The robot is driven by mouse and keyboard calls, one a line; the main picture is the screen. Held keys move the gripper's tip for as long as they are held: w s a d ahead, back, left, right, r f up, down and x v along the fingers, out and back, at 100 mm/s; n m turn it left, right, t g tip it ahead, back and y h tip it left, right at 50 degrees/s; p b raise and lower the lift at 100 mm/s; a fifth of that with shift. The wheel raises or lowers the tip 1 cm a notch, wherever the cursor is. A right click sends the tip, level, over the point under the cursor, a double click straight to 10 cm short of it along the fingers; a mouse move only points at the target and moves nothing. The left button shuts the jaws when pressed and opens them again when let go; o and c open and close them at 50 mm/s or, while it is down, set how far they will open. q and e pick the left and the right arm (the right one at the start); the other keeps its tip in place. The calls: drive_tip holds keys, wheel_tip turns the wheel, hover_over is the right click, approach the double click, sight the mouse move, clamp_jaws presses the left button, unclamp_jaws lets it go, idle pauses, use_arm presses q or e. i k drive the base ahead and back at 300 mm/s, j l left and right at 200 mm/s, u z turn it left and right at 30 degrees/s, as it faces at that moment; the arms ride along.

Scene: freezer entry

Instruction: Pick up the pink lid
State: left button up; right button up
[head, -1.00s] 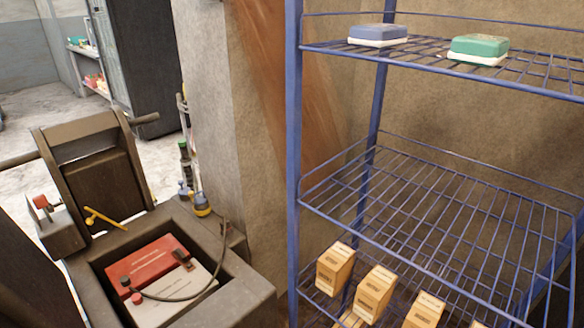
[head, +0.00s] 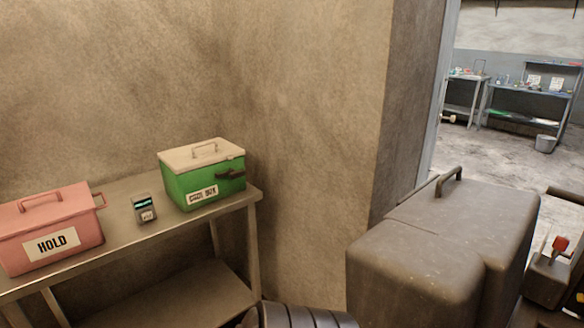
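The pink lid (head: 68,201) with a raised handle sits on the pink box (head: 88,238), which has a white "HOLD" label. The box stands at the left end of the visible metal table, partly cut off by the left picture edge. Neither of my grippers shows in the head view, so their distance from the lid cannot be seen.
The metal table (head: 125,252) also holds a small grey device (head: 145,213) and a green box (head: 205,186) with a cream lid (head: 190,156). A bulky dark casing (head: 430,262) stands at right. Behind it, an opening shows a room with work tables.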

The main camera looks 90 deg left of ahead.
sight(23, 214)
drive_tip(key=l+u, duration=0.1)
drive_tip(key=u, duration=4.1)
